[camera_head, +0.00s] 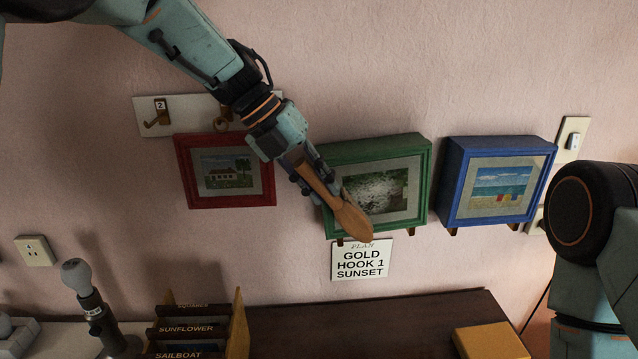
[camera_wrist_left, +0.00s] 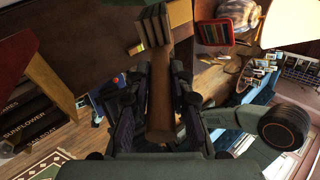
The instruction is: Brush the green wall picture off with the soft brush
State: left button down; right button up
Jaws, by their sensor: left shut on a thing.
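The green wall picture (camera_head: 427,182) hangs in the middle of the wall in the head view. A pale grey smudge, perhaps dust, lies over its dark landscape. My left gripper (camera_head: 314,180) is shut on the wooden handle of the soft brush (camera_head: 350,218), in front of the picture's left part. The brush slants down to the right, its broad end over the lower left of the picture. I cannot tell whether it touches. In the left wrist view the brush handle (camera_wrist_left: 159,95) stands between the fingers, with dark bristles at its far end. My right gripper is out of view.
A red picture (camera_head: 184,178) and a blue picture (camera_head: 452,185) hang either side. A hook board (camera_head: 180,108) is above the red one, a "GOLD HOOK 1 SUNSET" card (camera_head: 362,260) below the green one. A labelled rack (camera_head: 240,325) and yellow block (camera_head: 490,342) stand below.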

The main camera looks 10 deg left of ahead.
pick_arm(q)
jog(key=shift+w+a, duration=0.2)
jog(key=shift+w, duration=0.1)
jog(key=shift+w+f+p, duration=0.1)
jog(key=shift+w+p, duration=0.2)
jog(key=shift+w, duration=0.05)
jog(key=shift+r+p, duration=0.2)
jog(key=shift+p, duration=0.1)
